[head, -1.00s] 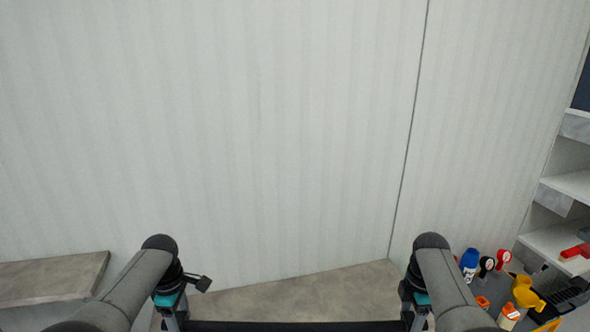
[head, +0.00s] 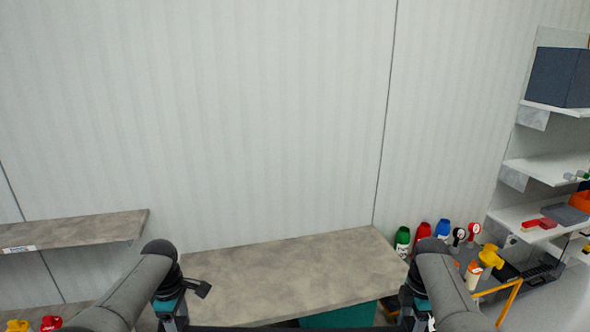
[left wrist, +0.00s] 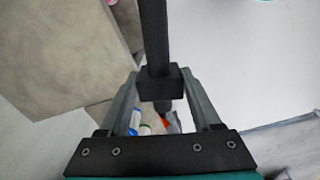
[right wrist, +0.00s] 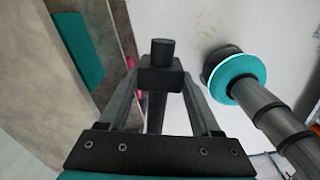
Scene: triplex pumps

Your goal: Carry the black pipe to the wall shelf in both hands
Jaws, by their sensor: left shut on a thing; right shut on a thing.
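The black pipe (head: 285,329) lies level across the bottom edge of the head view, spanning between my two grippers. My left gripper (left wrist: 160,92) is shut around it; the pipe runs up through the picture between the fingers. My right gripper (right wrist: 160,80) is shut around it close to one end, which shows just past the fingertips. In the head view both grippers are partly hidden by my wrists and cut by the frame. A grey wall shelf (head: 75,231) with a small white label is mounted at the left, beyond my left arm.
A grey-topped bench (head: 290,275) stands against the wall ahead, its visible top bare. A white shelving unit (head: 545,168) at the right holds a dark blue bin (head: 558,77).

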